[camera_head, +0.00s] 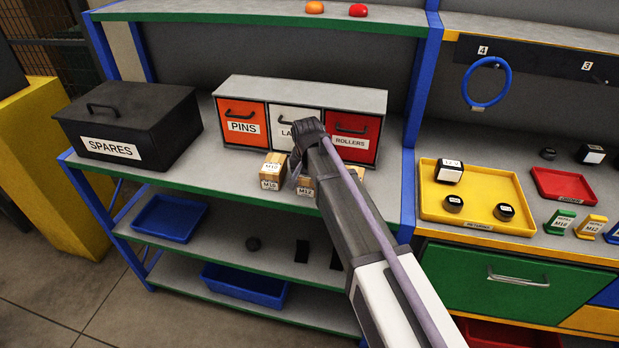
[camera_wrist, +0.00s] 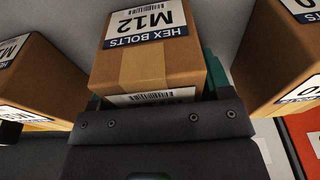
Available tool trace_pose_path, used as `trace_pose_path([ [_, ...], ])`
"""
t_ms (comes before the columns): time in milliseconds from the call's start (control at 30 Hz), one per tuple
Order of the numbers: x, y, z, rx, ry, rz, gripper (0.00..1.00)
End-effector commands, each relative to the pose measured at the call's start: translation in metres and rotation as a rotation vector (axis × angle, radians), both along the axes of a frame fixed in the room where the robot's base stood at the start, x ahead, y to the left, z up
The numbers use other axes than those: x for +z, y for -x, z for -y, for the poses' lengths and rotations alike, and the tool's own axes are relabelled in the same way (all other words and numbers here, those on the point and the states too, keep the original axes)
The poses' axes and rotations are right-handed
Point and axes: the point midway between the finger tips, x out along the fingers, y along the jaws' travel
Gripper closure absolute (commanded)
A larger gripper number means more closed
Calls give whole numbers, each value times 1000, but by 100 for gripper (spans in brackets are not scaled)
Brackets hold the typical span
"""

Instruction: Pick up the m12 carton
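The m12 carton (camera_head: 306,188) is a small brown box with a white and blue label, standing on the upper shelf below my gripper (camera_head: 300,166). In the wrist view the carton (camera_wrist: 150,64) shows "M12 HEX BOLTS" and fills the middle. The teal fingers of my gripper (camera_wrist: 153,92) show at its left and right sides, so it sits between them. I cannot tell whether the fingers press on it. My arm and gripper partly cover the carton in the head view.
A similar carton (camera_head: 272,171) stands close on the left; another (camera_head: 357,172) is mostly hidden behind my arm. A drawer unit (camera_head: 300,90) stands behind, a black SPARES box (camera_head: 130,122) at left. A yellow tray (camera_head: 475,205) lies on the right bench.

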Motion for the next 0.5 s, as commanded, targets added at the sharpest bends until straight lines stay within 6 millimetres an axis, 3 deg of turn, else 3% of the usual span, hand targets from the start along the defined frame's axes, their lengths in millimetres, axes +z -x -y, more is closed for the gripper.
trace_pose_path([
  [500, 0, 0, 0, 0, 0, 0, 77],
])
